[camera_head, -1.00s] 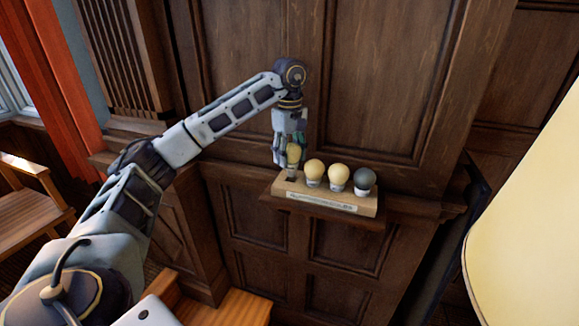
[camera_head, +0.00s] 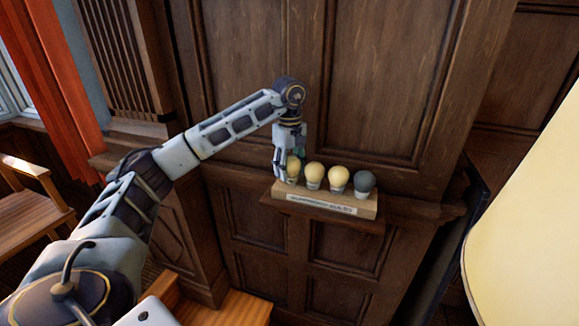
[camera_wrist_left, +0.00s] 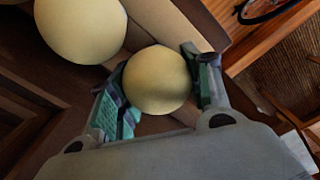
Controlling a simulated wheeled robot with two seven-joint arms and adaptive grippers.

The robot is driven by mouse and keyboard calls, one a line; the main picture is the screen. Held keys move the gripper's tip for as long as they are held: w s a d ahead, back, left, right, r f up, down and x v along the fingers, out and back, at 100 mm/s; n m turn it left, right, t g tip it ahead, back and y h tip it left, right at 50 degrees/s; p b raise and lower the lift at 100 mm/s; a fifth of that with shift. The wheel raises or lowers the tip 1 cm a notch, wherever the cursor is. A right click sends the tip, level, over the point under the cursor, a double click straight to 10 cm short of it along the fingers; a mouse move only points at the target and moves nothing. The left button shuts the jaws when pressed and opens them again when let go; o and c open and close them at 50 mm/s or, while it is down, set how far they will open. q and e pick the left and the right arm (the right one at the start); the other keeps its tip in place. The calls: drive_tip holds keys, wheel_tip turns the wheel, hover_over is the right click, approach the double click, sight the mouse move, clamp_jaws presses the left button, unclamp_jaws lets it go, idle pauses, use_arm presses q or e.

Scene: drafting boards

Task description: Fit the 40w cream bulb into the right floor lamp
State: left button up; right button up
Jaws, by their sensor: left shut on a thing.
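A cream bulb (camera_head: 293,168) is at the left end of a row of bulbs on a wooden holder (camera_head: 325,203). My left gripper (camera_head: 288,165) comes down on it from above and is shut on it. In the left wrist view the same bulb (camera_wrist_left: 157,80) sits between the two green-padded fingers. Two more cream bulbs (camera_head: 314,174) (camera_head: 338,179) and a dark grey bulb (camera_head: 364,183) stand to its right. The label on the holder is too small to read. A large cream shade (camera_head: 530,215) fills the right edge; the lamp's socket is out of view. My right gripper is not in view.
The holder rests on a narrow ledge (camera_head: 400,222) against a dark panelled wall (camera_head: 390,80). A neighbouring bulb (camera_wrist_left: 80,28) is close beside the fingers. A wooden chair (camera_head: 35,205) and a red curtain (camera_head: 62,75) are at the left.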

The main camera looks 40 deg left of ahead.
use_arm(q)
drive_tip(key=shift+f, duration=0.25)
drive_tip(key=o, duration=0.8)
drive_tip(key=shift+c, duration=0.2)
drive_tip(key=shift+o, duration=0.2)
drive_tip(key=shift+b, duration=0.3)
wheel_tip(320, 180, up, 2)
drive_tip(key=shift+r, duration=0.1)
drive_tip(key=shift+a+r, duration=0.1)
drive_tip(key=shift+r, duration=1.65)
drive_tip(key=shift+r+p, duration=1.2)
drive_tip(key=shift+r, duration=1.85)
drive_tip(key=shift+r+p, duration=0.35)
drive_tip(key=shift+r, duration=0.65)
